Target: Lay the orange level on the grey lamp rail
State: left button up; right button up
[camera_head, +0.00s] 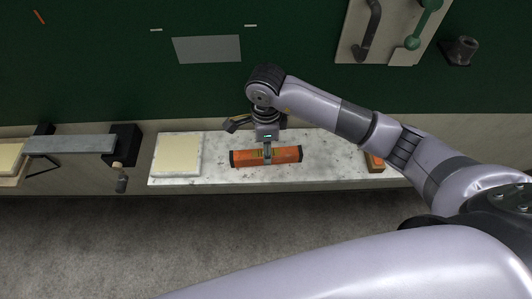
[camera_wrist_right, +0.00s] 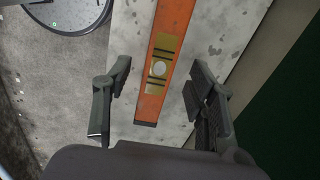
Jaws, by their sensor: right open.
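The orange level (camera_head: 287,155) lies flat on a pale speckled shelf (camera_head: 217,172), with dark ends and a yellow marked patch in its middle. In the right wrist view the level (camera_wrist_right: 172,25) runs between the fingers. My right gripper (camera_head: 267,153) points down over the level's middle and hides part of it. Its fingers (camera_wrist_right: 160,88) are apart, one on each side of the level, with gaps showing. A grey bar (camera_head: 70,146), seemingly the grey lamp rail, is at the left, apart from the shelf. My left gripper is not in view.
A cream pad (camera_head: 177,154) lies on the shelf left of the level. A small brown and orange object (camera_head: 374,163) is at its right, partly behind my arm. A black block (camera_head: 124,142) stands at the grey bar's right end. A green wall (camera_head: 100,75) rises behind.

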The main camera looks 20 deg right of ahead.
jog(key=shift+f+p, duration=0.55)
jog(key=shift+f, duration=1.4)
jog(key=shift+c, duration=0.4)
grip_shut()
